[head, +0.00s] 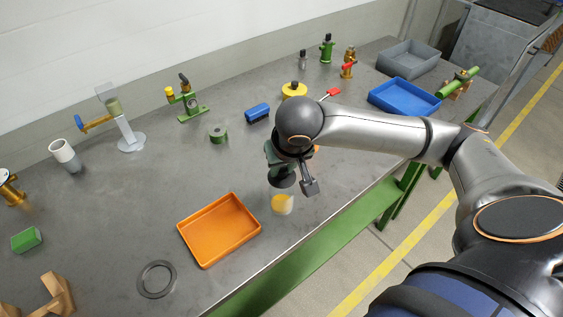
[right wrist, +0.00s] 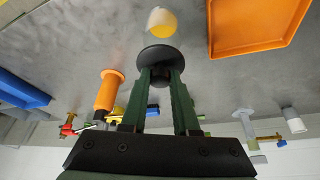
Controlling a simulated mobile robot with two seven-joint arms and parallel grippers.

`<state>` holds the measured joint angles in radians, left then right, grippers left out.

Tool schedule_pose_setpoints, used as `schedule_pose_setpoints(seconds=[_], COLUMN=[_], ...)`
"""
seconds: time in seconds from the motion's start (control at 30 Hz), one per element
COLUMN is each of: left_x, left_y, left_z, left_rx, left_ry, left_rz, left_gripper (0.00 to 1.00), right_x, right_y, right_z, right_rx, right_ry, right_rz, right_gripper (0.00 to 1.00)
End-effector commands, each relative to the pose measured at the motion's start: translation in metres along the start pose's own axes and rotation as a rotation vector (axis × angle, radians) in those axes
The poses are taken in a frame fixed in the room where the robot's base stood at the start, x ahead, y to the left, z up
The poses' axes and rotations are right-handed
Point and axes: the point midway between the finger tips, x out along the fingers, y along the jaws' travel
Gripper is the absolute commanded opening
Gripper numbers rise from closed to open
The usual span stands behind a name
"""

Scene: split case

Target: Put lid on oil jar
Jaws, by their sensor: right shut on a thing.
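The oil jar (head: 282,204) is a small clear jar with yellow oil in it, standing on the table near the front edge, right of the orange tray. It also shows at the top of the right wrist view (right wrist: 161,22). The lid (head: 284,181) is a dark round disc. My right gripper (head: 280,171) is shut on the lid's knob, which is mostly hidden between the fingers. In the right wrist view the lid (right wrist: 160,53) hangs below the fingertips, apart from the jar. In the head view it appears just above the jar. My left gripper is not in view.
An orange tray (head: 219,230) lies left of the jar. A dark ring (head: 157,279) lies at the front. An orange spool-like piece (right wrist: 107,90) stands behind the gripper. Blue (head: 404,97) and grey (head: 408,59) bins are at the back right.

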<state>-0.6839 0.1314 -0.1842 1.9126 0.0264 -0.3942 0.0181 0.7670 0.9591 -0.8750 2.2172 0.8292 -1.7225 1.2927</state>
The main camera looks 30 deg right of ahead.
Motion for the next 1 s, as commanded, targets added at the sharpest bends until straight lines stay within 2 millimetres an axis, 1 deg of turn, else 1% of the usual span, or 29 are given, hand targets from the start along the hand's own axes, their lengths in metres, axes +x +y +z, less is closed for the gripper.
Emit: schedule_pose_setpoints(seconds=[0.03, 0.27, 0.5, 0.6, 1.0], left_x=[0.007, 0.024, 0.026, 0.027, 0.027], left_y=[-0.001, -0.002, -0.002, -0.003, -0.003], left_z=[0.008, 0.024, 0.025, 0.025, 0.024], left_rx=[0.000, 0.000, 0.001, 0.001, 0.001], left_ry=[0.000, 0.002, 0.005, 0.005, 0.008], left_rz=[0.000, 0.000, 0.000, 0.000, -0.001], left_gripper=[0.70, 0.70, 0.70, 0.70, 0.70], right_x=[0.008, 0.023, 0.039, 0.042, 0.042], right_y=[0.000, 0.000, 0.000, 0.000, 0.000], right_z=[0.003, 0.009, 0.016, 0.017, 0.017], right_rx=[0.000, 0.000, 0.000, 0.000, 0.000], right_ry=[0.001, 0.003, 0.000, 0.001, 0.001], right_rz=[0.000, 0.000, 0.000, 0.000, 0.000], right_gripper=[0.00, 0.00, 0.00, 0.00, 0.00])
